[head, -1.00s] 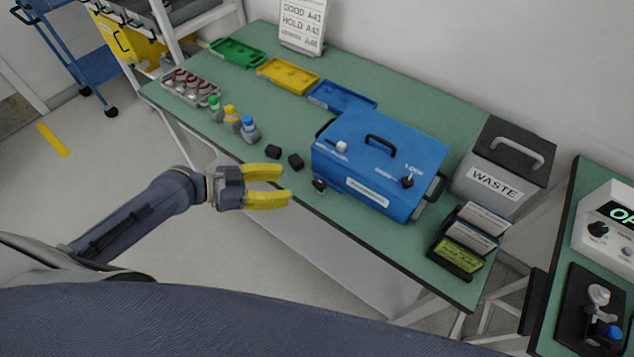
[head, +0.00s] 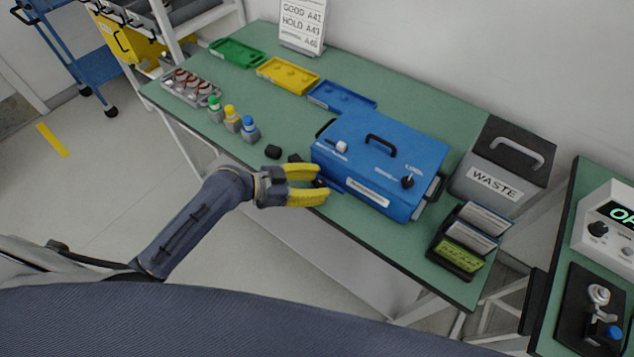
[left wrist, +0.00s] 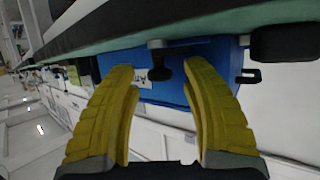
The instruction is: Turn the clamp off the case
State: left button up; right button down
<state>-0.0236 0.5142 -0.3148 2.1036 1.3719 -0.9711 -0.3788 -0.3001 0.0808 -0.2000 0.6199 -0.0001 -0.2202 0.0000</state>
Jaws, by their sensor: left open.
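The blue case (head: 385,160) stands on the green bench, with a black handle on its lid and a white label on its front. The small dark clamp (head: 320,183) is at the case's front left and is partly hidden by my fingers. In the left wrist view the clamp (left wrist: 162,68) shows as a dark T-shaped piece in front of the blue case (left wrist: 200,55). My left gripper (head: 321,185) is open, its yellow fingers on either side of the clamp. Gaps show between the fingers and the clamp in the wrist view (left wrist: 163,85). My right gripper is not in view.
Black blocks (head: 272,152) lie left of the case, close to my gripper. Colour-capped bottles (head: 249,130) and trays (head: 342,96) stand farther left and back. A waste bin (head: 500,165) and a card rack (head: 468,240) are at the right.

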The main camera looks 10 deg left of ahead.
pick_arm(q)
jog(key=shift+c, duration=0.2)
grip_shut()
dwell(0.4)
jog(key=shift+d, duration=0.1)
